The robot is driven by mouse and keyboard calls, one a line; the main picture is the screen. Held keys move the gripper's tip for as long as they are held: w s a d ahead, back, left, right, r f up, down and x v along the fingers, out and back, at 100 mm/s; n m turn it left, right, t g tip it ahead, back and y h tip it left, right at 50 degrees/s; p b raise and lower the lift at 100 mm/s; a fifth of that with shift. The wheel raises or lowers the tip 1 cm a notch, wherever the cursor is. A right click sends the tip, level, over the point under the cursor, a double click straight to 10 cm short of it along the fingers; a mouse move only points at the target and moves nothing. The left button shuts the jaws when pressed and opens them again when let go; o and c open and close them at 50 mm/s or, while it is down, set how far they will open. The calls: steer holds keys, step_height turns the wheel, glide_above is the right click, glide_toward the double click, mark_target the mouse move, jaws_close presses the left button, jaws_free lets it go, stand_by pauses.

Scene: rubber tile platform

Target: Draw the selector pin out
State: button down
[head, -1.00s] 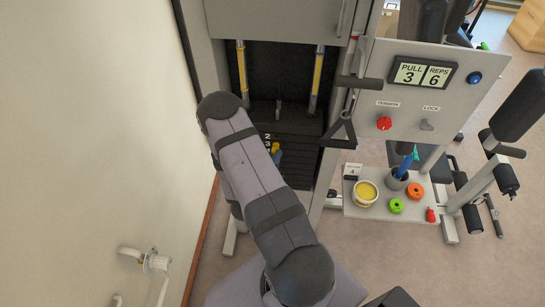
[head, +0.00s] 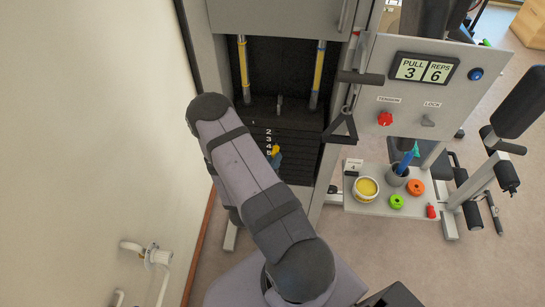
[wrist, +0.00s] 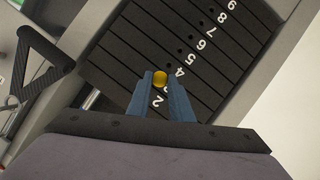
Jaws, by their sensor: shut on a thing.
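The selector pin shows as a small yellow knob (wrist: 160,79) in the wrist view, between the two blue fingers of my gripper (wrist: 161,82). My gripper is shut on it. The knob lies in front of the black weight stack (wrist: 150,45), beside the numbers 2 and 4; the 3 is hidden by a finger. In the head view the yellow knob (head: 276,150) shows near the numbers 4 and 5, with my gripper (head: 276,156) just below it, partly behind my arm. The pin's shank is hidden, so I cannot tell whether it is still in the stack.
Yellow-banded guide rods (head: 316,75) rise above the stack. A black pull handle (head: 340,128) hangs at its right. A panel (head: 435,105) with a red tension knob and a lock lever stands right of that, above a shelf (head: 375,208) with small items. A pale wall is left.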

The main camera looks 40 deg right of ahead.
steer(key=shift+s+a, duration=0.95)
steer(key=shift+a, duration=0.1)
